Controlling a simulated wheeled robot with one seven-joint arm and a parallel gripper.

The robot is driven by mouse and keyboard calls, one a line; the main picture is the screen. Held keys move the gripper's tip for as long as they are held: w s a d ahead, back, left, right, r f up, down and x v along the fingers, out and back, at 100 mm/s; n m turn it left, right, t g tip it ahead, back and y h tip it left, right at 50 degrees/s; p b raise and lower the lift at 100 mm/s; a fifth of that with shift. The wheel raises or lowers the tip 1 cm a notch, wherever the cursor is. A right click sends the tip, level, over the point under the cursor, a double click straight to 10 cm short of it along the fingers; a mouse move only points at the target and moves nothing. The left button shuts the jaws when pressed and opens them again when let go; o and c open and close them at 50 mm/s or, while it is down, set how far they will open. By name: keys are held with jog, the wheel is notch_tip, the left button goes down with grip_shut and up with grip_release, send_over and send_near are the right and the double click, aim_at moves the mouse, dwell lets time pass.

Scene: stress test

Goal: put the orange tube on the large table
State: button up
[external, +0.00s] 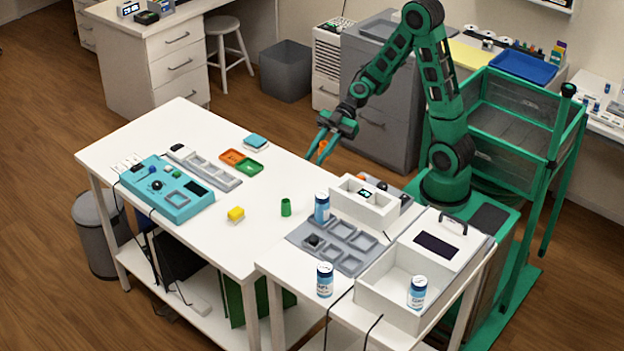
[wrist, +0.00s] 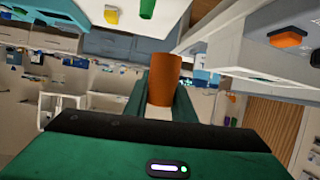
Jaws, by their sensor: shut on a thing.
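The orange tube (wrist: 164,80) stands between my gripper's green fingers in the wrist view. My gripper (external: 316,160) is shut on it. In the external view only a small orange part of the tube (external: 323,146) shows between the fingers. The gripper is raised near the back edge of the large white table (external: 185,232), close to its right end. The tube is held in the air, apart from the table.
A green cup (external: 286,207) and a yellow block (external: 236,214) stand on the large table, with bare surface around them. A teal device (external: 165,190), grey tray and orange-green bins (external: 241,161) occupy its left part. A smaller table with cans and white boxes adjoins it.

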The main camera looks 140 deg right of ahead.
notch_tip(320, 180, down, 4)
send_over(294, 185)
notch_tip(294, 185, down, 8)
jog(key=shift+a+r, duration=0.1)
jog(key=shift+r, duration=0.1)
jog(key=shift+f, duration=1.95)
jog(key=shift+f, duration=0.15)
jog(key=o, duration=1)
jog(key=v, duration=1.2)
